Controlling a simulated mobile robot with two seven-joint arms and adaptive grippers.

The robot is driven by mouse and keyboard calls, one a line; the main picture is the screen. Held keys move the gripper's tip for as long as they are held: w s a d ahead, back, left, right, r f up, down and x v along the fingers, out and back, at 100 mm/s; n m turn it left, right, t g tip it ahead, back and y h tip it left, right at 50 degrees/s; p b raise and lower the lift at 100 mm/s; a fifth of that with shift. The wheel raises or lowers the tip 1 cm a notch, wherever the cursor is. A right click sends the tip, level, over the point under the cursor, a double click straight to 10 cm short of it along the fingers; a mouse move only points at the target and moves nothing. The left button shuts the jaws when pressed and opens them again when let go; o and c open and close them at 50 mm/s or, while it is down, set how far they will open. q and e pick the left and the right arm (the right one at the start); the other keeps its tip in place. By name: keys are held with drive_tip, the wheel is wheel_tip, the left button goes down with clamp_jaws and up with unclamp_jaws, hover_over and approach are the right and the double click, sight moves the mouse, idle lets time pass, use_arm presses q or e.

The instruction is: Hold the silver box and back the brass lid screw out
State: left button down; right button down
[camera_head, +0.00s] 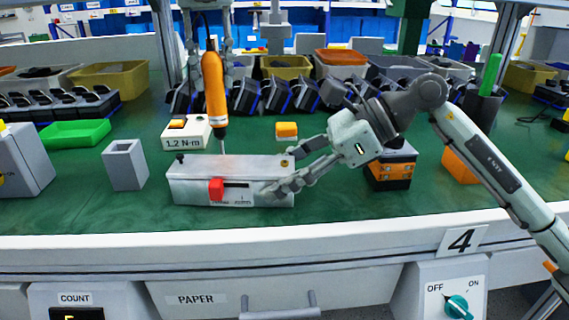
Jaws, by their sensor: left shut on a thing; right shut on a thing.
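The silver box (195,190) sits on the green bench mat, with a red block (216,189) on its front. The brass lid screw (284,163) shows at the right end of its lid; a dark knob (180,159) is at the left end. My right gripper (288,173) is shut on the box's right end, its fingers beside the brass screw. My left gripper (212,46) is shut on an orange power screwdriver (214,88), held upright. Its thin bit points down at the back of the lid, left of the brass screw. I cannot tell if the bit touches.
Behind the box stand a white 1.2 N-m unit (184,138) and an orange block (287,130). A grey open holder (124,165) is left. An orange-and-black case (392,167) is right. A teal OFF/ON knob (457,307) is on the bench front.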

use_arm(q)
drive_tip(key=s+d+r+m, duration=0.6)
drive_tip(key=s+d+r, duration=0.5)
drive_tip(key=s+r, duration=0.1)
drive_tip(key=shift+s+f, duration=0.15)
drive_tip(key=shift+f, duration=1.05)
drive_tip(key=shift+s+f, duration=0.1)
drive_tip(key=shift+f, duration=1.1)
drive_tip(key=c, duration=1.8)
unclamp_jaws()
drive_tip(key=shift+c, duration=0.2)
clamp_jaws()
